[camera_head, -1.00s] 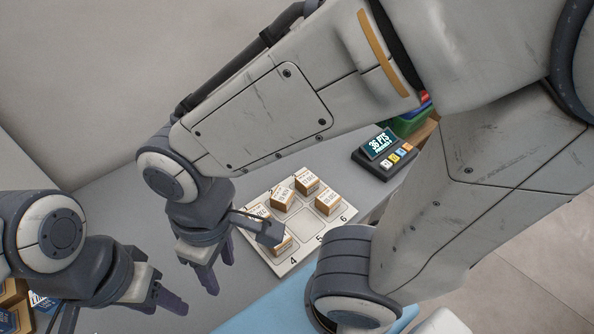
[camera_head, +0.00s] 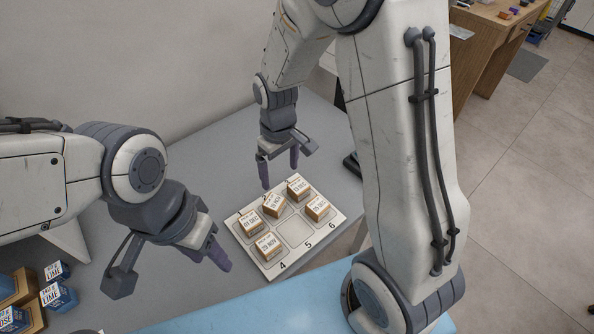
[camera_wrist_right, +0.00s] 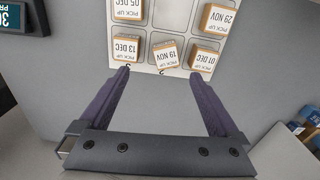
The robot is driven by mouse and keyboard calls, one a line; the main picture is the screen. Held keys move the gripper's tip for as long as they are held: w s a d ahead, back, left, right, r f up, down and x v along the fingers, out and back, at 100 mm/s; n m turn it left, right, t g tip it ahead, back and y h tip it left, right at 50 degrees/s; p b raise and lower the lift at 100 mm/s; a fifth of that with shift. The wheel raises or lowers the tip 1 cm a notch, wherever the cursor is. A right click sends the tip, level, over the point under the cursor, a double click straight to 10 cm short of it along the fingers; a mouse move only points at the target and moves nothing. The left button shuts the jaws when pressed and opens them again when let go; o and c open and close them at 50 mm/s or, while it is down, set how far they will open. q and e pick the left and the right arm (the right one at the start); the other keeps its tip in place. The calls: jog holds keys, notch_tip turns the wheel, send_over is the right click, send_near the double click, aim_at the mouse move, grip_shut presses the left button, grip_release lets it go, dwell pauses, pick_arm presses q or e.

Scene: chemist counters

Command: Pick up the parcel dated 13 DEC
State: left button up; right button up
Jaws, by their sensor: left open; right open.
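The parcel dated 13 DEC (camera_head: 299,189) is a small brown box with a white label. It stands at the back right of a white numbered board (camera_head: 296,231) and also shows in the right wrist view (camera_wrist_right: 127,51). My right gripper (camera_head: 279,174) is open and empty beyond the board's back edge. In the right wrist view my right gripper (camera_wrist_right: 160,76) has its left fingertip just short of the 13 DEC parcel, with the 19 NOV parcel (camera_wrist_right: 166,55) ahead between the fingers. My left gripper (camera_head: 210,259) is open and empty, left of the board.
Parcels 01 DEC (camera_head: 250,223), 29 NOV (camera_head: 268,246) and 05 DEC (camera_head: 317,207) share the board. The front middle slot is empty. Blue and brown boxes (camera_head: 55,296) stand at far left. A display device (camera_wrist_right: 22,14) is beyond the board.

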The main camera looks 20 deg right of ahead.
jog(key=shift+m, duration=0.4)
jog(key=w+d+f, duration=0.1)
jog(key=d, duration=0.1)
jog(key=w+d+f, duration=0.1)
jog(key=w+d+f+p, duration=0.1)
jog(key=d, duration=0.1)
jog(key=shift+w+d+f, duration=0.2)
jog(key=shift+d+f, duration=0.05)
jog(key=shift+d, duration=0.05)
send_over(298, 185)
notch_tip(298, 185, down, 5)
jog(key=shift+s+r+p, duration=0.1)
jog(key=shift+r+p, duration=0.05)
jog(key=shift+p, duration=0.25)
notch_tip(298, 185, down, 5)
jog(key=shift+p, duration=0.85)
jog(key=shift+f, duration=0.45)
jog(key=c, duration=1.5)
pick_arm(q)
notch_tip(298, 185, up, 4)
jog(key=shift+r, duration=0.25)
pick_arm(e)
jog(key=shift+r, duration=0.15)
